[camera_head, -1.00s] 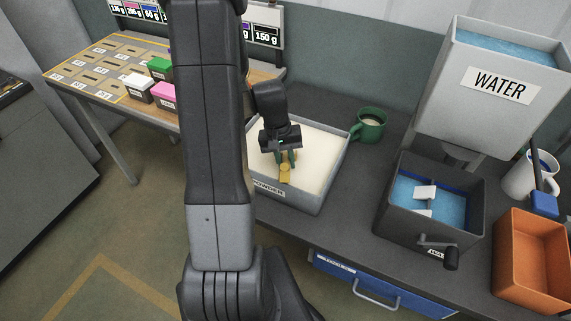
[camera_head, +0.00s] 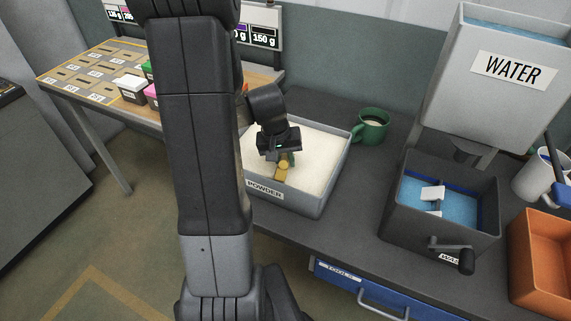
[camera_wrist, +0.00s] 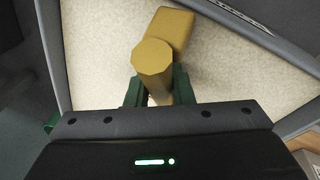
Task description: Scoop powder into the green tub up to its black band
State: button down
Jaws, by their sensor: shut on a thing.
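The green tub (camera_head: 372,128), with a side handle, stands on the counter just right of the powder tray. Some pale content shows inside it; I cannot make out its black band or the exact level. The grey tray (camera_head: 325,182), labelled POWDER, holds white powder (camera_head: 312,148). My gripper (camera_head: 284,160) is over the tray, pointing down, shut on a yellow scoop (camera_head: 281,174). In the wrist view the green fingers clasp the scoop's upright handle (camera_wrist: 153,62), with its block-shaped part (camera_wrist: 170,28) beyond. I cannot tell whether the scoop touches the powder or carries any.
A WATER tank (camera_head: 500,75) stands above a dark bin (camera_head: 440,225) with blue contents and a crank. An orange bin (camera_head: 545,265) and a white jug (camera_head: 533,180) are at the right. A slotted table (camera_head: 75,75) with small coloured boxes is at the left.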

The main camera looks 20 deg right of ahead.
jog(key=shift+w+f+t+b, duration=0.15)
jog(key=shift+f+t+b, duration=0.15)
jog(key=shift+f+b, duration=0.6)
jog(key=shift+r+b, duration=0.25)
jog(key=shift+b, duration=0.3)
jog(key=shift+w+d+f+t+h+b, duration=0.15)
jog(key=shift+w+t+h+b, duration=0.2)
jog(key=shift+b, duration=0.5)
jog(key=shift+w+f+b, duration=0.1)
jog(key=shift+b, duration=0.75)
jog(key=shift+t+h, duration=0.45)
jog(key=shift+t, duration=0.3)
jog(key=shift+s+r+p, duration=0.2)
jog(key=shift+r+p, duration=1.45)
jog(key=shift+r, duration=3.25)
